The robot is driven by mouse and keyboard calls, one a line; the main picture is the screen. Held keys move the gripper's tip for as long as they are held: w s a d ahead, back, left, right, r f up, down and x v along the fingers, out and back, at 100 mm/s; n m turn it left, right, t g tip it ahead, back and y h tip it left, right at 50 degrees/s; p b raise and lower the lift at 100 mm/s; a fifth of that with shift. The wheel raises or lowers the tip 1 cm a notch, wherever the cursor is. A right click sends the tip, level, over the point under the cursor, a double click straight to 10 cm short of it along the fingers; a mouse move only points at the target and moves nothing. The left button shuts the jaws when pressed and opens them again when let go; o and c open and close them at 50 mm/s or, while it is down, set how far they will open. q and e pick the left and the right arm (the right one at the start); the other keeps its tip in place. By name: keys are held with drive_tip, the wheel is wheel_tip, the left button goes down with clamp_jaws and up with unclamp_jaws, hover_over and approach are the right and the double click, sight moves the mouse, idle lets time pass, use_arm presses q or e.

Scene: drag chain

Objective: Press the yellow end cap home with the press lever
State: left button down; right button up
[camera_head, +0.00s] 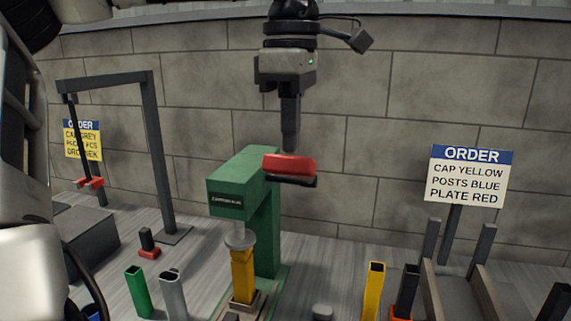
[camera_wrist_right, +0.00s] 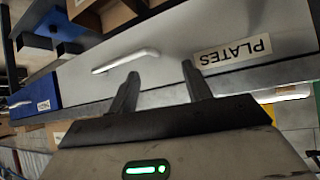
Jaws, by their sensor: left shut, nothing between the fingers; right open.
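The green press (camera_head: 240,185) stands in the middle of the head view. Its lever ends in a red handle (camera_head: 290,165) on the right side of the press head. A yellow upright piece (camera_head: 243,275) stands in the press, directly under the round grey ram (camera_head: 240,238); I cannot tell where a cap ends and the part below begins. My left gripper (camera_head: 290,147) points down with its fingers shut and empty, just above the red handle; I cannot tell whether they touch. My right gripper (camera_wrist_right: 158,72) is open and empty in the right wrist view, in front of a drawer.
Green (camera_head: 138,290), grey (camera_head: 172,295) and yellow (camera_head: 374,290) tubes stand around the press. An order sign (camera_head: 466,175) reads cap yellow, posts blue, plate red. A dark frame (camera_head: 155,150) stands left. The right wrist view shows a drawer labelled PLATES (camera_wrist_right: 190,60).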

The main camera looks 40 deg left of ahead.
sight(288, 175)
use_arm(q)
drive_tip(key=shift+f+b, duration=0.5)
drive_tip(key=shift+f, duration=0.7)
drive_tip(key=shift+s+d+f+b, duration=0.1)
drive_tip(key=shift+s+f+b, duration=0.1)
drive_tip(key=shift+f+b, duration=0.3)
drive_tip(key=shift+s+d+f+b, duration=0.25)
drive_tip(key=shift+s+f+b, duration=0.15)
drive_tip(key=shift+f+b, duration=0.25)
